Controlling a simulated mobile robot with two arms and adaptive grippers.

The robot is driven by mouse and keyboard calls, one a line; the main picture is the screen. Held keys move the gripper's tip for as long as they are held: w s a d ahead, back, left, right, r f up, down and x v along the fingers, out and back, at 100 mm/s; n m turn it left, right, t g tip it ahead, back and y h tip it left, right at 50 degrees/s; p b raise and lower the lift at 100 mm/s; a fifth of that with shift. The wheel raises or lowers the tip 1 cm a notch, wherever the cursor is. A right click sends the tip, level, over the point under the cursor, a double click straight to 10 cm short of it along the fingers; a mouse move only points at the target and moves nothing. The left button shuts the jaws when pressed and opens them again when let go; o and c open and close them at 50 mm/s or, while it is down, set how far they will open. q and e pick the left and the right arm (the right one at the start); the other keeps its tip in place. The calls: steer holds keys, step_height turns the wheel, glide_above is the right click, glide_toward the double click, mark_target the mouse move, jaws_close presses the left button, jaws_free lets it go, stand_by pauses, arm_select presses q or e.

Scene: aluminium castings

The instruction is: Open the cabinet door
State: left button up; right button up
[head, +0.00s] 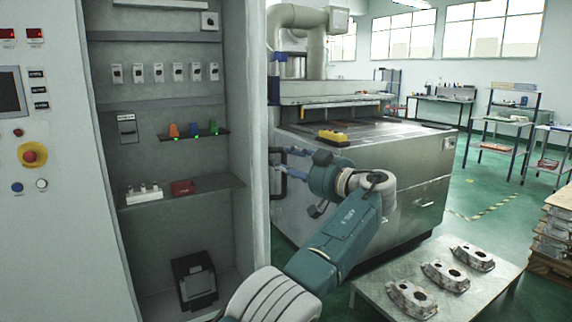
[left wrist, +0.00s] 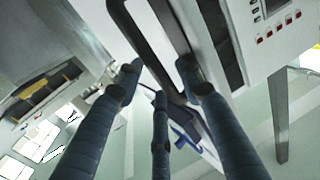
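The grey cabinet (head: 165,92) stands at the left of the head view with its inside in sight. Its door (head: 248,130) stands open, a tall pale panel at the right of the opening. A black handle (head: 276,185) is on the door's outer face; it also shows as a dark bar in the left wrist view (left wrist: 170,40). My left gripper (head: 285,163) is at the handle, its fingers pointing at the door. In the left wrist view its fingertips (left wrist: 160,75) are apart, around the handle's end; contact is unclear. My right gripper is out of view.
A large metal machine (head: 405,165) stands close behind my left arm. A low table (head: 450,290) with castings (head: 446,277) is at the lower right, beside stacked pallets (head: 552,235).

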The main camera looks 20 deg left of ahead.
arm_select(q)
steer(key=v, duration=0.7)
steer(key=shift+d, duration=0.15)
steer(key=shift+f, duration=0.1)
